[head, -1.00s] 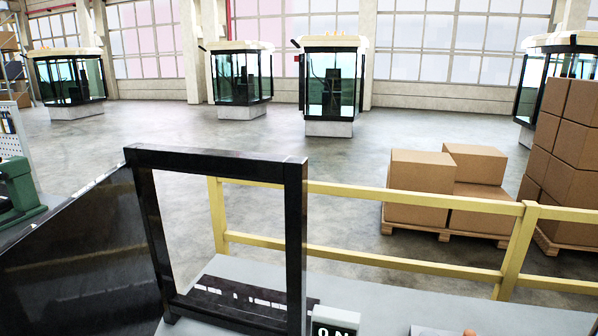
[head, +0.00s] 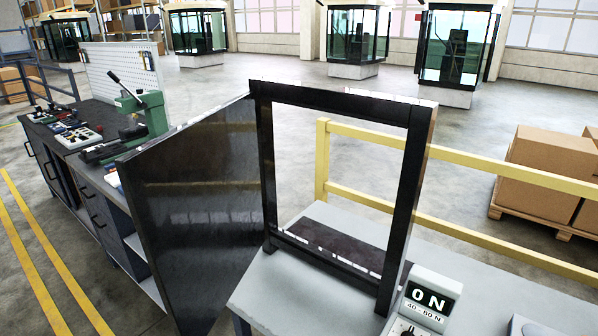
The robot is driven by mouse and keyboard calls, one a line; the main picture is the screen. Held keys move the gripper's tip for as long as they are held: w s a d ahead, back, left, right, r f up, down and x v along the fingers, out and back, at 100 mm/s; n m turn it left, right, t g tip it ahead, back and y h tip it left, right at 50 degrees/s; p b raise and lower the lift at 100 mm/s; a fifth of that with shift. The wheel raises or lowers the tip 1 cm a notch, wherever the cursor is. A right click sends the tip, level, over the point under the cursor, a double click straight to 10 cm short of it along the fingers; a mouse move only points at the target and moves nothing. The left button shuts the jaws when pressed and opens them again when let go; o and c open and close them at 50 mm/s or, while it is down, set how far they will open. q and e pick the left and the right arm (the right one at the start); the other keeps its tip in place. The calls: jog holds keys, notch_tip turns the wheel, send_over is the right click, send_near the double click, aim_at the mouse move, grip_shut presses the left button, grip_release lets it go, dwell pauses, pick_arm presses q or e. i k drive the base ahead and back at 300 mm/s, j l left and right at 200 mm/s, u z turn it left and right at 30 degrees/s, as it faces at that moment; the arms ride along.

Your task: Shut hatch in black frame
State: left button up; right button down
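The black frame (head: 412,190) stands upright on a light grey table near the middle of the head view. The hatch (head: 195,215) is a dark, glossy panel that meets the frame's left post and stands swung open to the left. Its free edge is toward me, out past the table's left edge. Through the frame's opening I see the yellow railing and the floor. Neither of my grippers is in view.
A display reading "0 N" (head: 432,298) stands on the grey table (head: 262,290), right of the frame. A workbench (head: 60,160) with a green press (head: 145,112) is at left. A yellow railing (head: 375,203) runs behind the table. Boxes (head: 548,172) stand on a pallet at right.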

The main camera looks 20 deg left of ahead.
aim_at(192, 192)
jog(key=j+z, duration=0.25)
jog(key=j, duration=1.15)
jog(key=j+z, duration=0.25)
jog(key=j, duration=1.1)
